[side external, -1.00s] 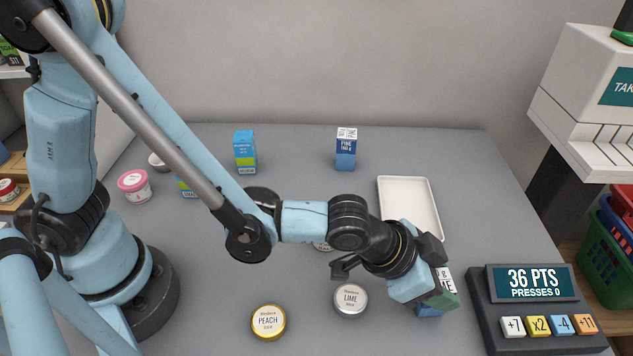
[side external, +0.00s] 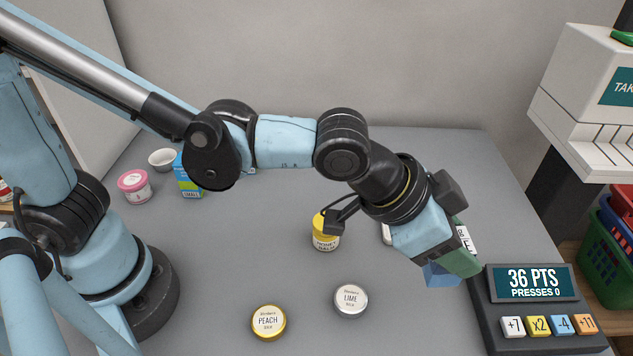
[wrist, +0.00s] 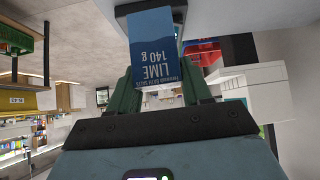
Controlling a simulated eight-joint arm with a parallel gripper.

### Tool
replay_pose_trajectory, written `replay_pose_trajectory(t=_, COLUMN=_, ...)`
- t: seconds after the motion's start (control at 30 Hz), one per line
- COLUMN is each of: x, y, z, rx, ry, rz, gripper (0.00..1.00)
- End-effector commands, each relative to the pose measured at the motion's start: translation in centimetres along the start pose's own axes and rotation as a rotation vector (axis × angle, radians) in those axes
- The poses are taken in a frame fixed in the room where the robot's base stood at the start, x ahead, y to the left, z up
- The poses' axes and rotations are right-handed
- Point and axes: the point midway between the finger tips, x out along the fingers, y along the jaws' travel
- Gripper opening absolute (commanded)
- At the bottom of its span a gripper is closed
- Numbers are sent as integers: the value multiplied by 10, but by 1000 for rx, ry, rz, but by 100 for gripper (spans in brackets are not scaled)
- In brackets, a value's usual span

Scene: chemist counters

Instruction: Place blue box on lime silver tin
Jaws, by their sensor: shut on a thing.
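My gripper (side external: 460,262) is shut on a blue box (side external: 438,278) and holds it above the grey counter, at the right near the points display. In the wrist view the box (wrist: 153,60) sits between the green fingers and its label reads LIME 140 g. The lime silver tin (side external: 350,300) stands on the counter, to the left of and lower in the picture than my gripper. Its round white label faces up and nothing lies on it. My gripper hides part of the box in the side view.
A gold peach tin (side external: 268,322) stands left of the lime tin. A yellow honey balm tin (side external: 326,232) stands behind it. A display with buttons (side external: 535,300) is close to the held box. A pink-lidded jar (side external: 135,186), a white bowl (side external: 162,160) and a blue-green carton (side external: 190,178) stand farther left.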

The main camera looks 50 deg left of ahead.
Motion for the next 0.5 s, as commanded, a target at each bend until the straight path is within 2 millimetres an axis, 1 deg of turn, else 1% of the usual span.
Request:
replay_pose_trajectory(t=0.03, x=-9, y=5, z=3, rx=14, ry=-1, rz=14, gripper=14)
replay_pose_trajectory(t=0.27, x=-52, y=32, z=21, rx=97, ry=-6, rz=96, gripper=14)
replay_pose_trajectory(t=0.5, x=-92, y=56, z=50, rx=185, ry=-6, rz=183, gripper=14)
